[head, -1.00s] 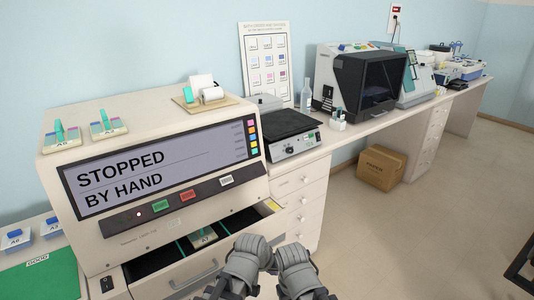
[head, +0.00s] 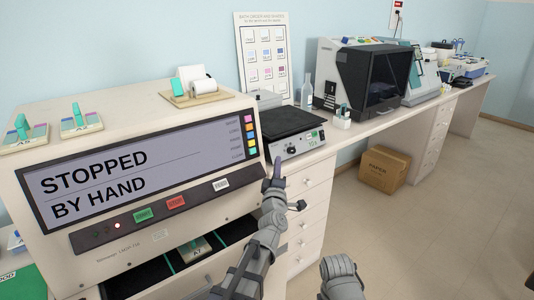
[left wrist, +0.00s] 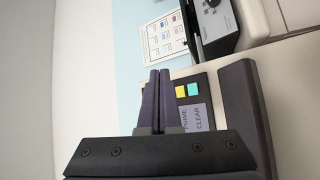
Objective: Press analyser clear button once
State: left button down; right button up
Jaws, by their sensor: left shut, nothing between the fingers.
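The analyser (head: 130,245) is the large pale machine at the left of the head view. Its screen (head: 130,175) reads "STOPPED BY HAND". A column of coloured keys runs down the screen's right edge. The lowest, a green clear key (head: 252,151), also shows in the left wrist view (left wrist: 194,90) beside the "CLEAR" label, next to a yellow key (left wrist: 181,91). My left gripper (head: 278,163) is shut and empty, just right of the keys in the head view. In the left wrist view its closed fingers (left wrist: 155,75) stand left of the keys, with no visible contact.
Green (head: 143,215), red (head: 176,202) and white (head: 221,185) buttons sit below the screen. An open drawer (head: 170,272) is under them. A hotplate-like device (head: 298,145) stands on the bench behind my left gripper. Part of my right arm shows at the bottom.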

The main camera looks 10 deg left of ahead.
aim_at(253, 151)
pick_arm(q)
jog(key=shift+w+a+r+n+y, duration=0.15)
jog(key=shift+a+n+y, duration=0.25)
jog(key=shift+n+y, duration=0.1)
jog(key=shift+w+a+r+n+y, duration=0.15)
jog(key=shift+a+n+y, duration=0.25)
jog(key=shift+n+y, duration=0.1)
jog(key=shift+w+a+f+b, duration=0.35)
jog(key=shift+w+a, duration=0.55)
jog(key=shift+a, duration=0.25)
jog(key=shift+w+a+f+b, duration=0.3)
jog(key=shift+w+a, duration=0.6)
jog(key=shift+a, duration=0.2)
jog(key=shift+w+a+f+b, duration=0.25)
jog(key=shift+w+a+b, duration=0.1)
jog(key=shift+w+a, duration=0.7)
jog(key=shift+a, duration=0.2)
jog(key=shift+w+a, duration=0.1)
jog(key=shift+a, duration=0.15)
jog(key=shift+w+a+f, duration=0.15)
jog(key=shift+w+a, duration=0.05)
jog(key=shift+s+d, duration=0.5)
jog(key=shift+d, duration=0.05)
dwell(0.3)
